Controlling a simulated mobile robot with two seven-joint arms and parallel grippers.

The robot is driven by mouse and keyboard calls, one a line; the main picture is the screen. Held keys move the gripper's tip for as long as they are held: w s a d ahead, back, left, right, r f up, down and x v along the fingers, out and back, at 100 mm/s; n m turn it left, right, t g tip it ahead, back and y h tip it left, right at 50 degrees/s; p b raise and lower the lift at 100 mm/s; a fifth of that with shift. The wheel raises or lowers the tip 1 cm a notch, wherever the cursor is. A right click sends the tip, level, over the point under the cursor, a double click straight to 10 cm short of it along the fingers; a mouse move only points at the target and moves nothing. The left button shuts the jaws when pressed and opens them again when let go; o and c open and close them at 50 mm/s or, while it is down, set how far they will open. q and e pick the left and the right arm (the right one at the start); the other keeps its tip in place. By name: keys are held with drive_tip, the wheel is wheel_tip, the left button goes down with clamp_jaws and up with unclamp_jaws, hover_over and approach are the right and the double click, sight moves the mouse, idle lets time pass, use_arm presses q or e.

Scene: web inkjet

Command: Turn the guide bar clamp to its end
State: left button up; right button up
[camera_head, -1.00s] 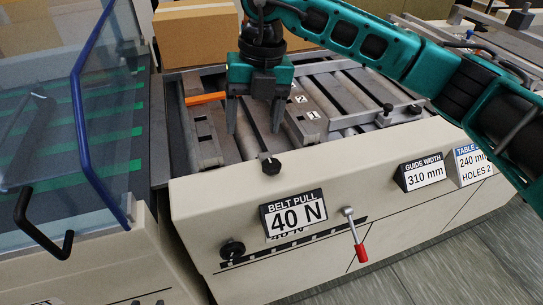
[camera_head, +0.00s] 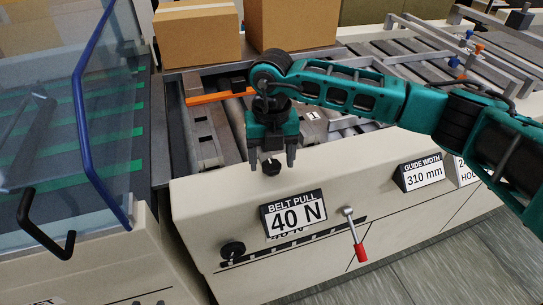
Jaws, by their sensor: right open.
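Whether the fingers touch the knob is not clear. My right arm comes in from the right and hides part of the rollers and guide rails behind. My left gripper is not in view.
Below are a "BELT PULL 40 N" sign (camera_head: 293,213), a black knob (camera_head: 232,250) and a red-handled lever (camera_head: 354,235). A "GUIDE WIDTH 310 mm" sign (camera_head: 422,171) stands right. Cardboard boxes (camera_head: 197,37) are behind; a blue-edged clear guard (camera_head: 90,120) is left.

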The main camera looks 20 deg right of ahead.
drive_tip(key=shift+f, duration=0.15)
drive_tip(key=c, duration=1.1)
